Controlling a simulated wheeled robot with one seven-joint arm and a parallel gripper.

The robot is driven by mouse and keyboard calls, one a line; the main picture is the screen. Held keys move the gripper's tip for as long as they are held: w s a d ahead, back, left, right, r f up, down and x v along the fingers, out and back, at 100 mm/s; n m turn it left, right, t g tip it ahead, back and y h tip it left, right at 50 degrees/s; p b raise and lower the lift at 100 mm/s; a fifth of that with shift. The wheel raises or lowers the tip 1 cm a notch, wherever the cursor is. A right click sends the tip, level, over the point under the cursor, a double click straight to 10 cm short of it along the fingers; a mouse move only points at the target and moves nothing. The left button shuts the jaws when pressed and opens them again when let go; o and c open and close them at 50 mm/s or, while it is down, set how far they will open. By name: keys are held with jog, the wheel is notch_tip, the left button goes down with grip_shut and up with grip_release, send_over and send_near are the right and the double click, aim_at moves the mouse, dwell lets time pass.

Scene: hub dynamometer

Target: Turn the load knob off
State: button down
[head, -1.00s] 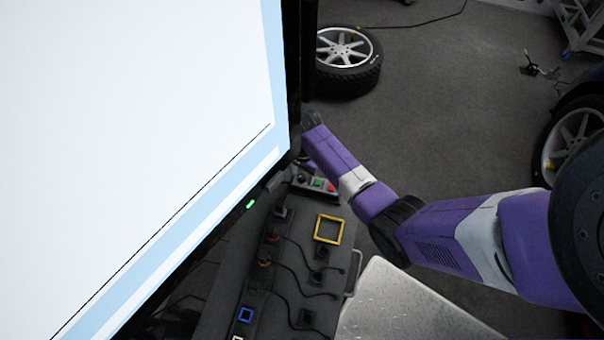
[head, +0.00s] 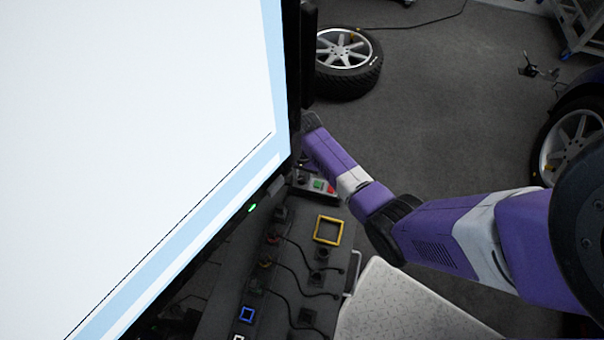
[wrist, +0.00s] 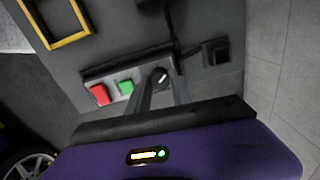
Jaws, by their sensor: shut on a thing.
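The load knob (wrist: 161,75) is a small black dial with a white pointer mark, in the wrist view, on a grey control strip beside a green button (wrist: 126,87) and a red button (wrist: 99,94). My gripper (wrist: 163,84) has its two fingers on either side of the knob and is shut on it. The fingers hide part of the knob's sides.
A large monitor (head: 130,130) fills the left of the head view, close to my arm. A panel with a yellow square frame (head: 328,230), a blue square frame (head: 246,314) and cables lies below. A loose wheel (head: 347,62) lies on the floor behind.

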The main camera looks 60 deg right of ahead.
aim_at(302, 177)
jog(key=n+p, duration=0.2)
jog(key=n, duration=0.4)
dwell(0.6)
jog(key=c, duration=1.1)
grip_release()
jog(key=shift+c, duration=0.2)
jog(key=shift+r+p, duration=0.7)
jog(key=shift+r, duration=3.25)
jog(key=shift+d, duration=0.1)
